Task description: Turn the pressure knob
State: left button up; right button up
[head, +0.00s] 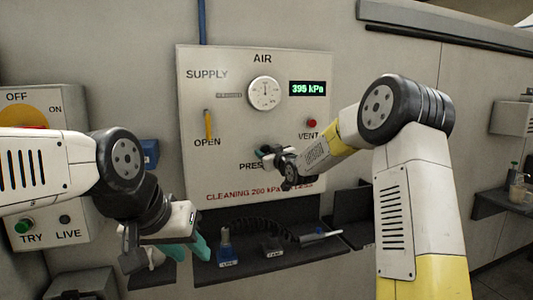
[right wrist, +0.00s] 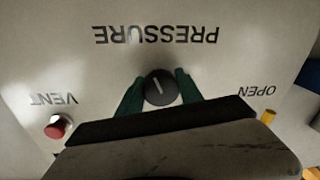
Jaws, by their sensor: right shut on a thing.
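The pressure knob (right wrist: 160,88) is a small round black knob with a white pointer line, set in the white air panel (head: 230,125). In the right wrist view, which looks upside down, it sits between the two green fingers of my right gripper (right wrist: 160,95), which are shut on it. In the head view my right gripper (head: 268,152) covers the knob, just above the partly hidden PRESSURE label. The green display (head: 308,88) reads about 395 kPa. My left gripper (head: 200,247) hangs at lower left with green fingers showing; its opening is unclear.
A round gauge (head: 264,93), a yellow supply handle (head: 208,125) and a red vent button (head: 311,123) are on the panel. A dark shelf (head: 240,268) with tools is below. A switch box (head: 75,110) stands at left.

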jog(key=shift+a, duration=0.1)
jog(key=n, duration=0.5)
jog(key=shift+n, duration=0.4)
jog(key=n, duration=0.5)
jog(key=shift+g+h, duration=0.3)
jog(key=shift+h, duration=0.1)
jog(key=n+h, duration=0.1)
jog(key=n, duration=1)
jog(key=shift+h, duration=0.3)
jog(key=o, duration=1.4)
jog(key=shift+r, duration=0.1)
jog(key=shift+c, duration=0.2)
